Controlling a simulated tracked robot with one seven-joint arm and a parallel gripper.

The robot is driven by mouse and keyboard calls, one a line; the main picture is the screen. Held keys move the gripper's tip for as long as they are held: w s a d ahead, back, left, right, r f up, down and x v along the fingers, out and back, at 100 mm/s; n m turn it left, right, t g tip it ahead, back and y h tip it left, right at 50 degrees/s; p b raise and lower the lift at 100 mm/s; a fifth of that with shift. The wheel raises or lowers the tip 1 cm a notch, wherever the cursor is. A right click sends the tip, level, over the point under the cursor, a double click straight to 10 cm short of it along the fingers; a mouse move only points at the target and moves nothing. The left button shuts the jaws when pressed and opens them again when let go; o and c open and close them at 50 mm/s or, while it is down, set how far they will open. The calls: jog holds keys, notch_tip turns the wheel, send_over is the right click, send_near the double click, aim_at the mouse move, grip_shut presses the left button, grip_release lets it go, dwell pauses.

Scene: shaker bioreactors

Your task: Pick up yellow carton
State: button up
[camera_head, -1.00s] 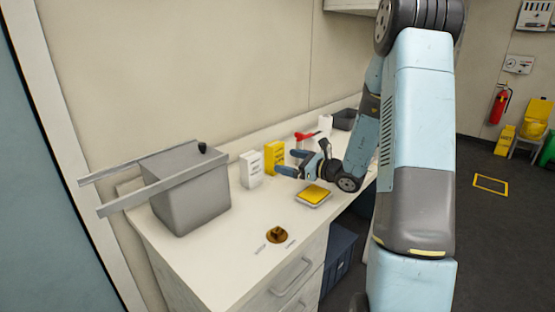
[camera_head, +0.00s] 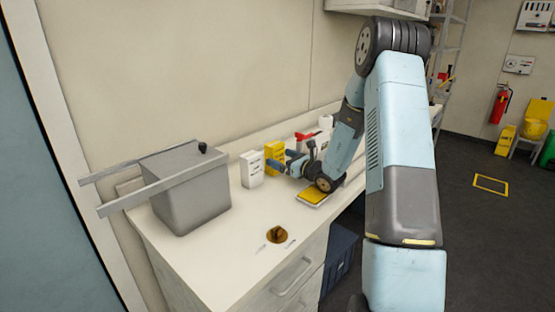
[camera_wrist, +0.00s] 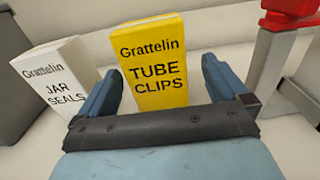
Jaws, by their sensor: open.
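The yellow carton (camera_wrist: 152,62), labelled "Grattelin TUBE CLIPS", stands upright on the counter near the back wall. In the head view the yellow carton (camera_head: 273,153) shows just right of a white carton, its lower part partly hidden by my gripper. My gripper (camera_head: 279,160) is open and low over the counter in front of it. In the wrist view the two blue fingers of my gripper (camera_wrist: 160,80) point at the carton, one on each side of its lower part as seen. I cannot tell whether the fingertips reach past its front face or touch it.
A white "JAR SEALS" carton (camera_wrist: 60,80) stands close left of the yellow one. A grey lidded container (camera_head: 190,190) is farther left. A yellow-topped flat device (camera_head: 313,197) lies under my arm. The front counter is mostly clear.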

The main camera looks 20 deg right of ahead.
jog(key=shift+x, duration=2.7)
jog(key=shift+s+a, duration=0.1)
jog(key=shift+c, duration=0.4)
jog(key=shift+r, duration=0.1)
jog(key=c, duration=1)
